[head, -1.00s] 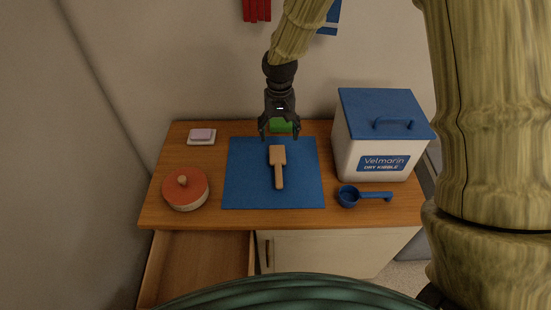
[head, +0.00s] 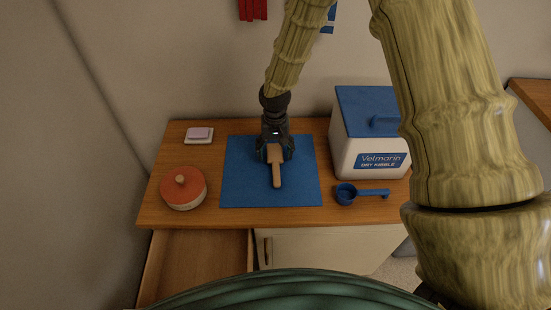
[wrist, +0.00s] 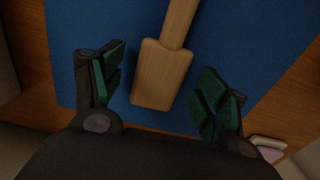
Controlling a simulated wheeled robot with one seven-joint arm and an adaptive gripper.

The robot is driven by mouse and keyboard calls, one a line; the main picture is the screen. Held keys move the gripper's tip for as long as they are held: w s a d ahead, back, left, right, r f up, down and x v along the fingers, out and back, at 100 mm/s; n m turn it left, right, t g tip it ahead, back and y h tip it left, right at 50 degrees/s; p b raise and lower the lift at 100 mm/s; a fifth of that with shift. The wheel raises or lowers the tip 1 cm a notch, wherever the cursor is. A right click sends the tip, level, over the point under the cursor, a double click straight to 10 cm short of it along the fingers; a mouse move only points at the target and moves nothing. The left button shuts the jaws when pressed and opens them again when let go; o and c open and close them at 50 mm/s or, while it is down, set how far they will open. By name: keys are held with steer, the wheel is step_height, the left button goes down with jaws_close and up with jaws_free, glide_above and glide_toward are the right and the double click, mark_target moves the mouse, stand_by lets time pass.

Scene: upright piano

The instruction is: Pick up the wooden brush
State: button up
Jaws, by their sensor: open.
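The wooden brush (head: 277,168) lies on the blue mat (head: 240,190), its wide head toward the back and its handle toward the front of the cabinet. My gripper (head: 275,155) is over the head end of the brush. In the wrist view the brush (wrist: 162,75) lies between the two green-padded fingers of my gripper (wrist: 160,95), with a gap on each side. The fingers are open and hold nothing. The bristle side of the brush is not visible.
A red lidded pot (head: 183,190) and a soap dish (head: 199,135) stand to the left. A kibble bin (head: 368,150) and a blue scoop (head: 360,193) are on the right. An open drawer (head: 200,260) juts out below at the front left.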

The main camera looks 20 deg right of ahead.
steer(key=shift+f, duration=0.2)
steer(key=c, duration=1.1)
steer(key=shift+r, duration=0.1)
